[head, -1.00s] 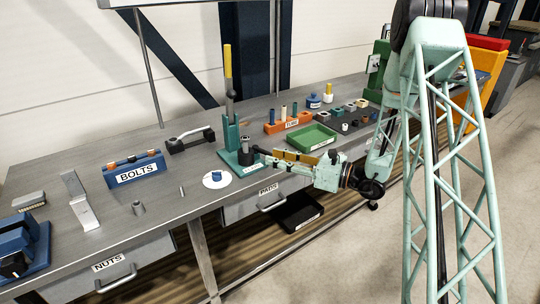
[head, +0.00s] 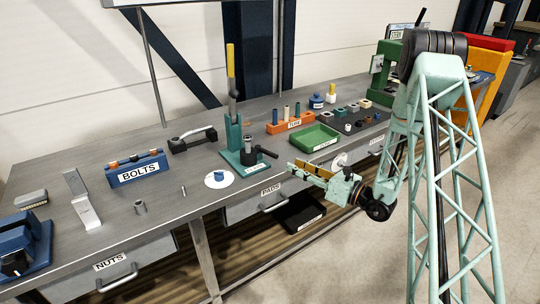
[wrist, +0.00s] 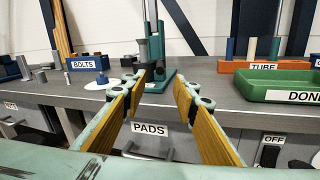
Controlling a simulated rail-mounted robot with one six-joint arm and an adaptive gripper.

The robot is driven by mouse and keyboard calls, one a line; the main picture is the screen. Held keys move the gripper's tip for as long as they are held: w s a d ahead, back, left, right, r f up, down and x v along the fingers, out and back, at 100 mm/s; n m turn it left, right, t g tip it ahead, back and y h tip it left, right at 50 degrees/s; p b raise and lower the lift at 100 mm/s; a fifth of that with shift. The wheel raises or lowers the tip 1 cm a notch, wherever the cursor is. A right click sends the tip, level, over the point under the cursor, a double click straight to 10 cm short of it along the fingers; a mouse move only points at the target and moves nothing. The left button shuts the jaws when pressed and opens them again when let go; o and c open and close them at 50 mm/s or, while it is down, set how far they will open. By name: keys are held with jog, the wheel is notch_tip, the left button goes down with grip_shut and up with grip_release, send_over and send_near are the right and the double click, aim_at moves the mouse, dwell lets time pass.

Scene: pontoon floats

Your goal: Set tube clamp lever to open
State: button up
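A green stand (head: 233,135) with a tall post and a yellow-topped handle (head: 230,68) stands near the bench's front edge. On its base is a dark cylinder (head: 248,157) with a short black lever (head: 266,152) pointing right. I take this as the tube clamp; its label is too small to read.
A black clamp-like holder with a pale handle (head: 193,138) lies left of the stand. A green tray (head: 316,137) and orange tube rack (head: 290,124) stand to its right. A blue piece on a white disc (head: 219,177) is near the front edge.

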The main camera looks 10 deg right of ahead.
jog(key=shift+w+a, duration=0.15)
jog(key=b, duration=0.2)
send_near(260, 149)
jog(key=shift+w+d+f+x, duration=0.1)
jog(key=shift+d+f+x, duration=0.05)
jog(key=shift+x, duration=0.75)
jog(key=shift+w+d+f+x, duration=0.1)
jog(key=shift+f+x, duration=0.05)
jog(key=shift+x, duration=0.75)
jog(key=shift+w+d+f+x, duration=0.1)
jog(key=shift+d+f+x, duration=0.05)
jog(key=shift+x, duration=0.7)
jog(key=shift+c, duration=0.8)
grip_shut()
